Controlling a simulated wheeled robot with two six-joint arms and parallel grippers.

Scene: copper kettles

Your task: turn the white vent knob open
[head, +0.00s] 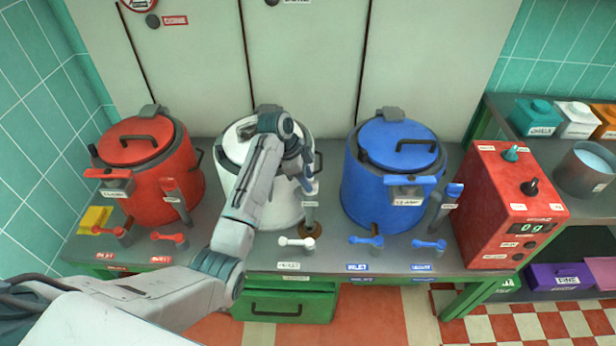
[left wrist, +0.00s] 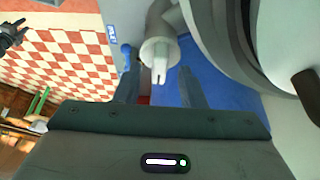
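The white kettle (head: 270,205) stands in the middle of the bench, partly hidden by my left arm. The white vent knob (head: 314,187) tops a labelled post at its right side; it is mostly covered by my gripper. My left gripper (head: 307,182) is beside it, pointing down. In the left wrist view the white knob (left wrist: 159,62) shows its tab between my two spread fingers (left wrist: 159,90), with gaps on both sides. The fingers do not visibly touch it. A dark claw-like shape (left wrist: 12,34) at that view's left edge may be my right gripper; its opening is unclear.
A red kettle (head: 150,180) stands left and a blue kettle (head: 385,185) right. Several levers line the front edge, including a white one (head: 297,243). A red control box (head: 505,205) stands at the right end. The checkered floor lies in front.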

